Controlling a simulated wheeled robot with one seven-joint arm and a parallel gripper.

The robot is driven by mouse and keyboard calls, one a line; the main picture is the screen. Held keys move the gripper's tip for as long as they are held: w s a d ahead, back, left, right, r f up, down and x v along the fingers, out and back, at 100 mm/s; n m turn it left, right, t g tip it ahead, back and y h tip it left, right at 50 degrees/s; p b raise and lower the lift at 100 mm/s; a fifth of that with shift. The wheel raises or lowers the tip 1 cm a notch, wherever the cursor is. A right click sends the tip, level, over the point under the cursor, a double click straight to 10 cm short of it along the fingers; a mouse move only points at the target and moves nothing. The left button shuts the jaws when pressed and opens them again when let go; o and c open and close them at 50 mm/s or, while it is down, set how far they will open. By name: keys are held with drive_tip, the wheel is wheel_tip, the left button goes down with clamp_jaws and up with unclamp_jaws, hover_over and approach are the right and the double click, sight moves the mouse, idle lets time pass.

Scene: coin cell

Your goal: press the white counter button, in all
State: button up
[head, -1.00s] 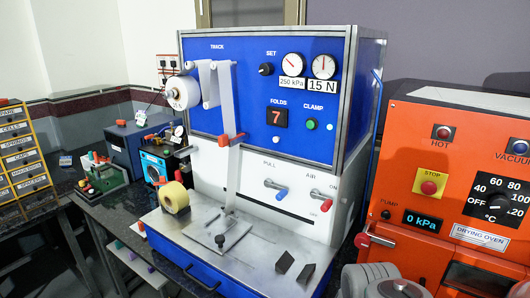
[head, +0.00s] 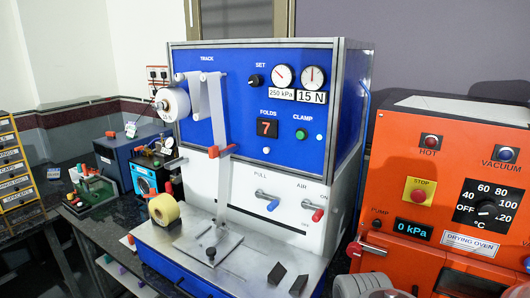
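The white counter button (head: 266,150) is a small round knob on the blue front panel of the machine. It sits just below the FOLDS display (head: 267,128), which reads a red 7. Nothing touches the button or covers it. My gripper's fingers do not show. Only grey rounded links, likely of my arm, show at the bottom right edge, well below and right of the button.
A green CLAMP button (head: 301,134) and a SET knob (head: 254,80) share the panel. Blue PULL (head: 272,205) and red AIR (head: 317,215) levers jut out below. Yellow tape (head: 164,209) stands on the steel deck (head: 160,240). An orange oven (head: 410,180) stands at right.

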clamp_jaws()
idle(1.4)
